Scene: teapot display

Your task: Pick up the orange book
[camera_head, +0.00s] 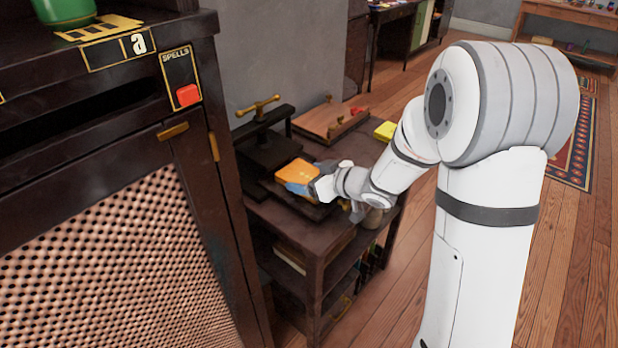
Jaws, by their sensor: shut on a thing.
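The orange book (296,171) is small, with an orange top and a bluish lower part. It is at the dark wooden table (290,223), close to the base of a black press (268,150). My gripper (312,184) reaches in from the right and is shut on the orange book. The fingers are small and partly hidden by the wrist. I cannot tell whether the book touches the surface under it.
A tall dark cabinet (205,215) with a red button (188,95) stands close on the left. A wooden board (330,120) and a yellow block (385,131) lie on the table behind the book. Wooden floor (400,290) is open in front of the table.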

